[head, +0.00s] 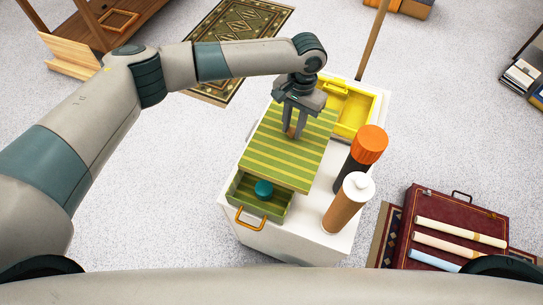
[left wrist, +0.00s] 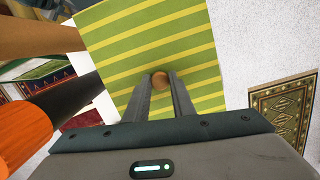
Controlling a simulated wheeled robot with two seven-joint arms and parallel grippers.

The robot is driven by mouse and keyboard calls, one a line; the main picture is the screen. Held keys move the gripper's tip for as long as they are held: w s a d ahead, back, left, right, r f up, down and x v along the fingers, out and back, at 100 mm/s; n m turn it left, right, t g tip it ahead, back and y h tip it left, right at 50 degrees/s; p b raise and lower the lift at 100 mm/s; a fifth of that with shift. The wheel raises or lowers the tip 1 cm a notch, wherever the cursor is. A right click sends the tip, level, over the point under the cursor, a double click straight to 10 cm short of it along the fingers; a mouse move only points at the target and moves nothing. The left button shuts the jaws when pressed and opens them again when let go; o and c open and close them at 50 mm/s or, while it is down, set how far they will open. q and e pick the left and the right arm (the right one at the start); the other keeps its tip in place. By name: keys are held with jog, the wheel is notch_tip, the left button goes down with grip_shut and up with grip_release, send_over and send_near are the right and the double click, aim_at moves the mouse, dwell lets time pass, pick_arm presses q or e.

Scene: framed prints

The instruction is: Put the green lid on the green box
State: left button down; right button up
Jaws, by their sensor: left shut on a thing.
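The green lid (head: 288,155) is a flat square with yellow stripes and a small brown knob. It fills the upper middle of the left wrist view (left wrist: 150,50). My left gripper (head: 292,133) is shut on the lid's knob, which shows between the fingers in the left wrist view (left wrist: 160,80). The green box (head: 246,205) has an orange handle at its front and a round teal thing (head: 264,188) inside. The lid hides the back of the box, while its front part is uncovered. I cannot tell the gap between lid and box. My right gripper is not in view.
The white stand (head: 313,222) carries the box. A yellow tray (head: 349,106) lies behind the lid. A dark bottle with an orange cap (head: 369,145) and a brown bottle with a white cap (head: 349,204) stand close on the right. A maroon case (head: 418,204) lies at right.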

aim_at(272, 152)
pick_arm(q)
jog(key=s+a+f+p, duration=0.2)
jog(key=s+a, duration=0.1)
jog(key=s+a+f+p, duration=0.1)
jog(key=s+a+f, duration=0.1)
jog(key=shift+a, duration=0.2)
jog(key=shift+s+a+f, duration=0.15)
jog(key=shift+a+f, duration=0.1)
jog(key=shift+f, duration=0.05)
jog(key=shift+f, duration=0.1)
notch_tip(272, 152, down, 3)
jog(key=shift+f+p, duration=0.2)
jog(key=shift+p, duration=0.7)
jog(key=shift+f, duration=0.25)
jog(key=shift+f, duration=0.6)
